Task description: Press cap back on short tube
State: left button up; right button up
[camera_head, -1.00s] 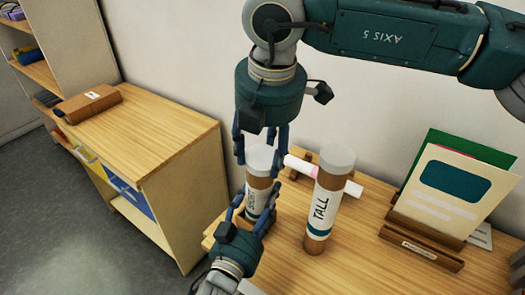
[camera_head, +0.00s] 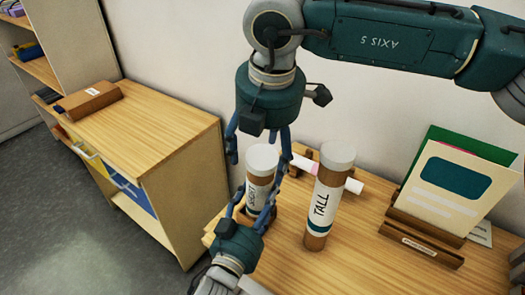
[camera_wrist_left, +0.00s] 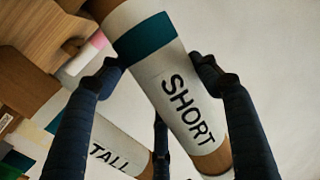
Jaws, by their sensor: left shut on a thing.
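The short tube (camera_head: 259,195) is brown with a white label and stands upright on the table at the left of the tall tube (camera_head: 325,200). Its pale grey cap (camera_head: 262,158) sits on its top end, with a brown band showing under it. My left gripper (camera_head: 252,203) is shut around the tube's label; the left wrist view shows the SHORT label (camera_wrist_left: 185,105) between its fingers. My right gripper (camera_head: 258,166) points down from above, its fingers spread on both sides of the cap, apparently apart from it.
The tall tube stands capped close at the right. A pink and white roll (camera_head: 353,186) lies on a wooden rest behind the tubes. A folder stand (camera_head: 425,232) with cards is at the right. A low cabinet (camera_head: 150,135) bearing a brown case (camera_head: 88,101) is at the left.

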pick_arm(q)
jog(key=o, duration=1.8)
pick_arm(e)
jog(key=v, duration=1.2)
pick_arm(q)
jog(key=v, duration=1.2)
